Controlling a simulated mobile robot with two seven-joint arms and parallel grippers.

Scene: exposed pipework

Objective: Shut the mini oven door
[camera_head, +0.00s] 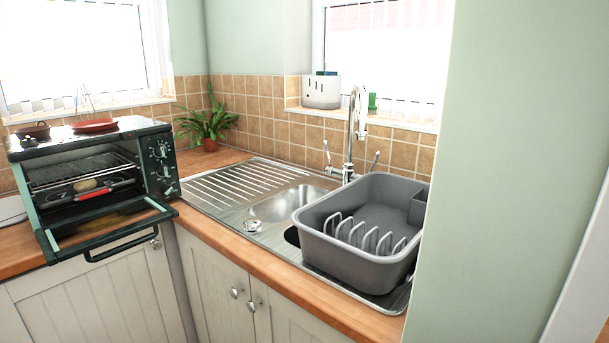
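The mini oven (90,175) stands on the wooden counter at the left of the head view. Its door (105,236) is open, folded down and sloping out over the front edge of the counter, with a dark handle bar (122,247) along its outer edge. Inside, a wire rack (82,170) shows, and below it a dark pan with a red handle (103,191) and a pale, roundish item. The control knobs are on the oven's right front panel. Neither of my grippers is in view.
A red dish (95,126) and a small brown pot (34,131) sit on top of the oven. A potted plant (209,126), a steel sink (278,205) and a grey dish rack (365,225) are to the right. A green wall (500,170) stands at the right.

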